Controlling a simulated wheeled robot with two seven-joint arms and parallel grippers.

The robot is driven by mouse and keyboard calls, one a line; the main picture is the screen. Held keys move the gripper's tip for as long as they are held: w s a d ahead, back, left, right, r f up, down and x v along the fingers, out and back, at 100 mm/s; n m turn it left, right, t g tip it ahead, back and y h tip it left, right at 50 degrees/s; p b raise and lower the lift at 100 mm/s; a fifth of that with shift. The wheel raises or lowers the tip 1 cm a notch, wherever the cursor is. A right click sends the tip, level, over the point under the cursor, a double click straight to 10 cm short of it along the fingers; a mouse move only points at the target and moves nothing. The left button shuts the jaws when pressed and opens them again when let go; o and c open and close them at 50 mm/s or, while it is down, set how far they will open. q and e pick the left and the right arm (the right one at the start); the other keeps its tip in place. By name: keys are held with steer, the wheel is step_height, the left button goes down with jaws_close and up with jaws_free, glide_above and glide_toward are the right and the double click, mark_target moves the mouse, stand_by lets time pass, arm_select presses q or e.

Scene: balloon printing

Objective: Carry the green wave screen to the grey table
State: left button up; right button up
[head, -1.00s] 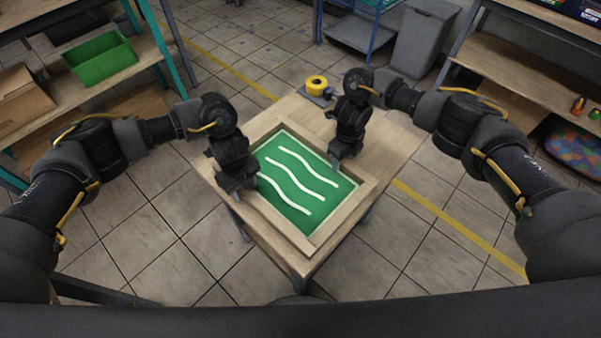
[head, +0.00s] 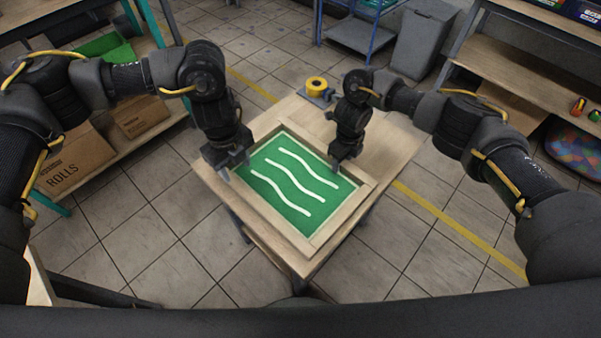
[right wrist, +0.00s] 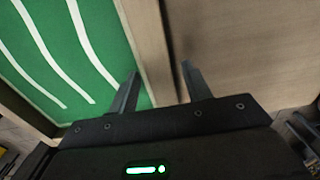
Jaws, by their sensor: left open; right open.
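The green wave screen (head: 292,192), a green panel with three white wavy lines in a pale wooden frame, lies flat on a wood-topped table (head: 398,140). My left gripper (head: 227,170) is open at the screen's left corner, seemingly above the frame; contact cannot be told. My right gripper (head: 341,166) is open at the frame's upper right side. In the right wrist view its fingers (right wrist: 157,82) are apart, one over the green panel and one on the outer side of the frame rail (right wrist: 148,45). I cannot make out a clearly grey table.
Shelves hold cardboard boxes (head: 72,166) and a green bin (head: 104,46) at left. A grey bin (head: 424,40) and another wooden shelf (head: 500,70) stand at right. Tiled floor surrounds the table.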

step_height(320, 180, up, 12)
stand_by(0.6)
stand_by(0.5)
